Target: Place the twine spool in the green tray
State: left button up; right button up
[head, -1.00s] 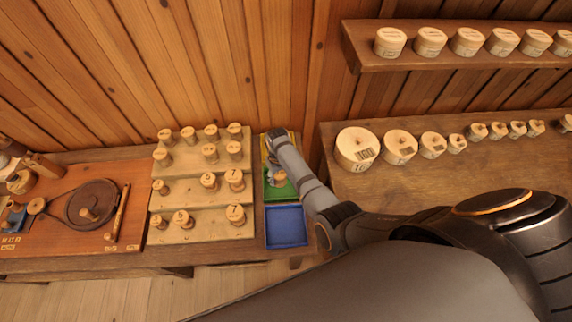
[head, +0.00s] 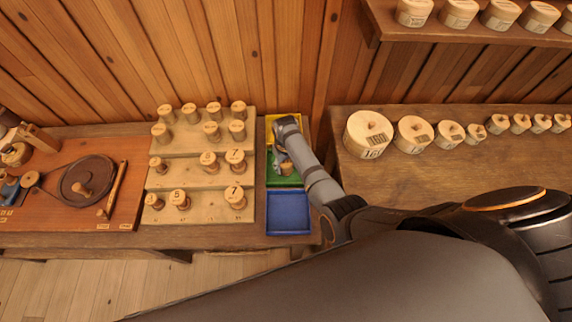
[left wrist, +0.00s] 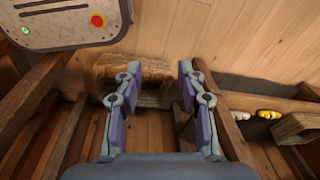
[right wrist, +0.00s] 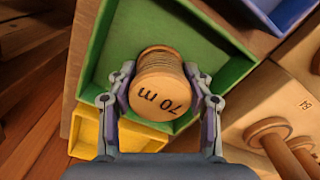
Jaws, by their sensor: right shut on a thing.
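The twine spool (right wrist: 158,85), a pale wooden spool with tan winding and "70 m" on its end, is between the fingers of my right gripper (right wrist: 160,98), which is shut on it. In the right wrist view it is over the green tray (right wrist: 97,72), inside the outline of its walls; I cannot tell whether it touches the floor. In the head view the spool (head: 286,168) and my right gripper (head: 285,158) are at the green tray (head: 273,180), partly hidden by my wrist.
A yellow tray (head: 270,122) lies behind the green one and a blue tray (head: 288,213) in front. A stepped wooden rack (head: 180,176) with several spools stands left of the trays. Several larger labelled spools (head: 368,135) stand on the right bench (head: 410,187).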

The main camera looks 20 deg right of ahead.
jog(key=o, duration=1.3)
jog(key=shift+w+d+f, duration=0.1)
jog(key=shift+f, duration=0.1)
jog(key=shift+r, duration=0.25)
pick_arm(q)
jog(key=shift+s+a+f, duration=0.2)
jog(key=shift+s, duration=0.6)
pick_arm(e)
notch_tip(320, 180, up, 12)
jog(key=shift+r, duration=0.1)
